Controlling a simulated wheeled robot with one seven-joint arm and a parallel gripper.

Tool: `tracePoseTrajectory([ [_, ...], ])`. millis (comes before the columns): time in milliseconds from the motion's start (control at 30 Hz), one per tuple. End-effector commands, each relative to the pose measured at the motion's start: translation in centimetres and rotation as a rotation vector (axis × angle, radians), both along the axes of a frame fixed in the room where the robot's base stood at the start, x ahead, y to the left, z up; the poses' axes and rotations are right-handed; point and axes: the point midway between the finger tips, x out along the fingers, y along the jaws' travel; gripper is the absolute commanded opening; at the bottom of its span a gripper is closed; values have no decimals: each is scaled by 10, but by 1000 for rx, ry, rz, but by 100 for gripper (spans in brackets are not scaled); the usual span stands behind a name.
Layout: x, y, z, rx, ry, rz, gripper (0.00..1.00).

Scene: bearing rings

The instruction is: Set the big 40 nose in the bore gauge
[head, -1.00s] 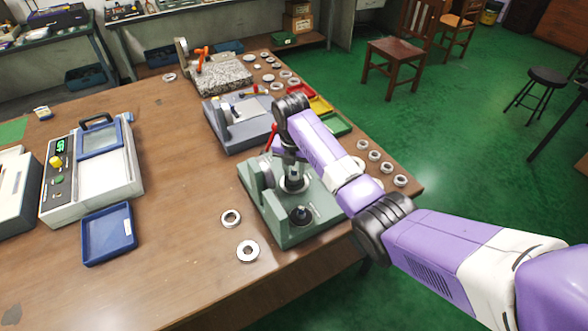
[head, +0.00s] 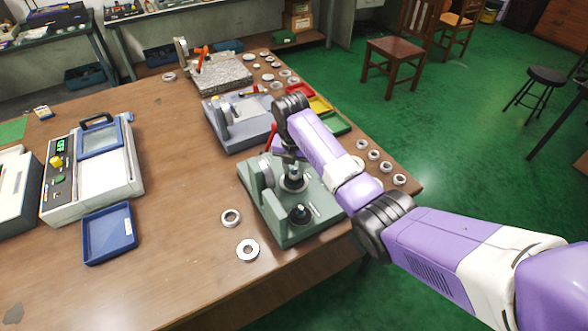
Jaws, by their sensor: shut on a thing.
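The green bore gauge (head: 259,208) stands near the table's right edge, under my arm. My gripper (head: 290,158) is over its back part, pointing down and partly hidden by my wrist. It is shut on a dark nose (head: 294,180), which I take for the big 40 nose. This nose is upright above a pale round seat on the gauge; I cannot tell whether it is fully seated. A second dark nose (head: 299,214) stands upright at the front of the gauge, beside a thin pale pin (head: 315,210).
Two metal rings (head: 247,250) lie left of the gauge. Several more rings (head: 374,155) line the right table edge. A grey fixture (head: 238,128) stands behind, with coloured trays (head: 320,106) beside it. A blue tray (head: 108,232) lies left.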

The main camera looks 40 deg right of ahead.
Motion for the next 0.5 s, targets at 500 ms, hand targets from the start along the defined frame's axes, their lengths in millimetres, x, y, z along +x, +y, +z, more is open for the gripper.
tracePoseTrajectory([
  [500, 0, 0, -6, 0, -1, 0, 0],
])
